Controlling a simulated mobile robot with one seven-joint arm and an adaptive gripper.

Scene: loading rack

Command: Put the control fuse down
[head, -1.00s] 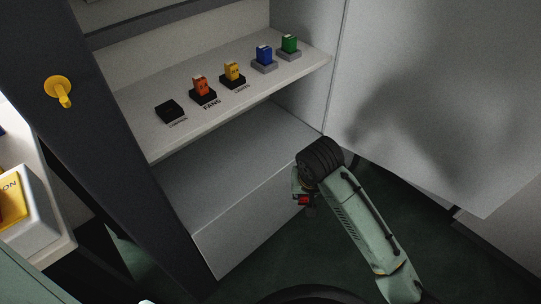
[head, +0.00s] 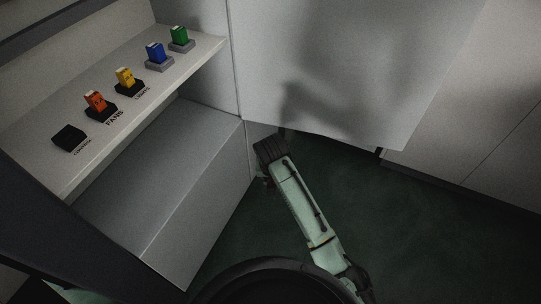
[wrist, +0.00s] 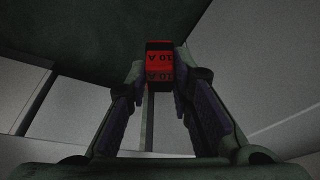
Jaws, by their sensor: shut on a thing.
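In the wrist view my gripper (wrist: 160,75) is shut on a red fuse (wrist: 159,62) marked "10 A", held between the fingertips. In the head view my arm reaches down in front of the cabinet, below the shelf's level; the wrist hides most of the gripper and the fuse there. On the shelf (head: 150,95) a black socket (head: 69,138) labelled "CONTROL" is empty. It stands at the near left end of the row.
Beside it stand an orange fuse (head: 96,101) at the "FANS" label, a yellow fuse (head: 125,77), a blue fuse (head: 155,53) and a green fuse (head: 180,36), all in sockets. A pale panel (head: 320,70) stands to the right. Dark green floor (head: 400,225) is open.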

